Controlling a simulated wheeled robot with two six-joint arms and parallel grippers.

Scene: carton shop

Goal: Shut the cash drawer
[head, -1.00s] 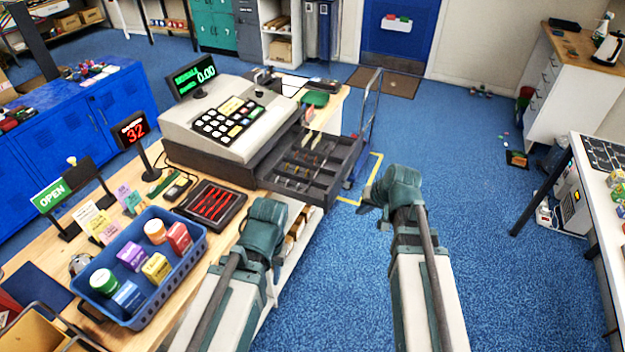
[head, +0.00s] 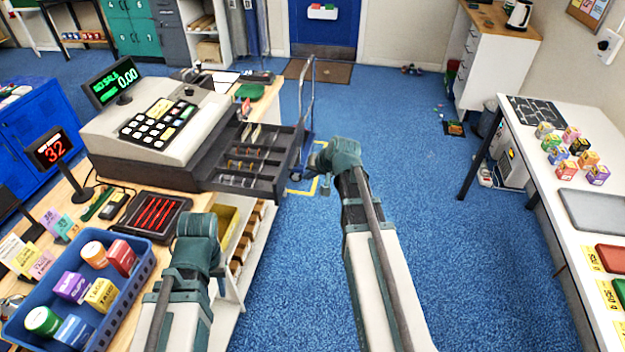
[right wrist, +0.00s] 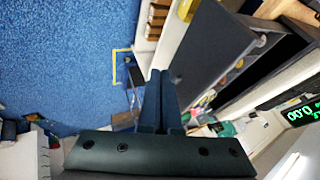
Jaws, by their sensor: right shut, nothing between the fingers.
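The cash drawer (head: 262,172) sticks out open from the right side of the grey cash register (head: 158,125), with coins and notes in its compartments. Its dark front panel also shows in the right wrist view (right wrist: 212,45). My right gripper (head: 316,162) is just right of the drawer front in the head view. In the right wrist view its fingers (right wrist: 160,98) are shut and empty, close beside the front panel; I cannot tell whether they touch it. My left gripper (head: 196,228) is low by the counter's edge, right of the blue basket; its fingers are hidden.
A trolley (head: 308,100) stands behind the drawer. A white table (head: 545,215) is at the right. Blue floor lies clear between.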

